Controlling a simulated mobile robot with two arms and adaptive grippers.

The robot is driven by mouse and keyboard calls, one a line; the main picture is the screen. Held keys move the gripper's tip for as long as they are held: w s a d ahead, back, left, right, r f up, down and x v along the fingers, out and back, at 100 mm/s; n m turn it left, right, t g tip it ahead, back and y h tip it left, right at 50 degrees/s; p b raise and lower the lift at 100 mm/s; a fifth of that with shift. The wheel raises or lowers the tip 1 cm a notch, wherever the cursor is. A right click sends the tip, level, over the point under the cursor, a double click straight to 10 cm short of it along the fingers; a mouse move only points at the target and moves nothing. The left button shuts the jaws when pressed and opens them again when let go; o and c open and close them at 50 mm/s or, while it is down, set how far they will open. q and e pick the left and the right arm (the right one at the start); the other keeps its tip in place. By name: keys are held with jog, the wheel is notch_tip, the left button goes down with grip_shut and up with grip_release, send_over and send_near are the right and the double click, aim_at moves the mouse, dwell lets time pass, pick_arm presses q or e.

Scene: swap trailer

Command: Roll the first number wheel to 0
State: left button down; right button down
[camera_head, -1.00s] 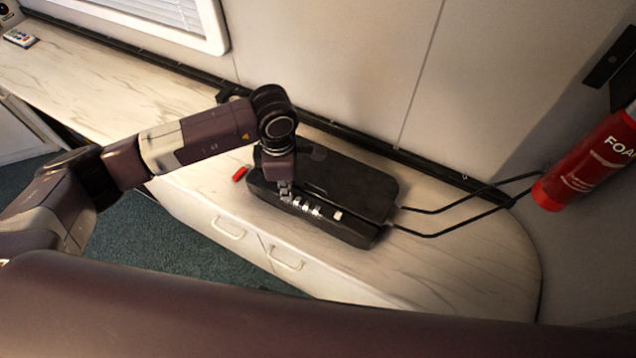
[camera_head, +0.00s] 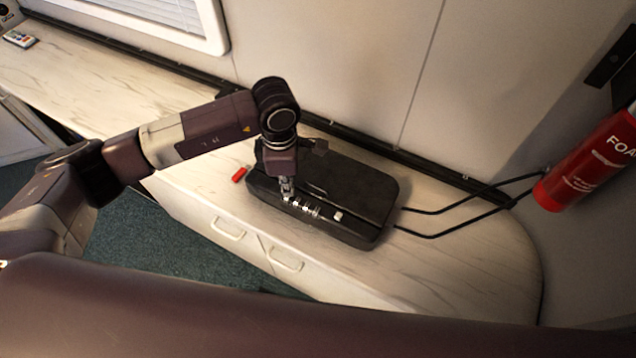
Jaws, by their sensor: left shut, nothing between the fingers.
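A black case (camera_head: 355,195) lies on the marble-patterned counter. A row of small pale number wheels (camera_head: 308,208) is set in its front side, with a separate white piece (camera_head: 337,215) to their right. My left gripper (camera_head: 286,196) is shut and empty, pointing down at the left end of the row. Its tips hide the first wheel or lie very near it. I cannot tell whether they touch it, and the digits are too small to read. My right gripper is not in view.
A small red object (camera_head: 240,174) lies on the counter (camera_head: 440,268) left of the case. Black cables (camera_head: 450,209) run from the case towards a red fire extinguisher (camera_head: 590,165) on the right. A remote (camera_head: 20,38) lies at the far left.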

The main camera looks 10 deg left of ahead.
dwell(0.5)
pick_arm(q)
jog(key=shift+r+p, duration=1.3)
jog(key=shift+r, duration=1.3)
jog(key=shift+f, duration=0.1)
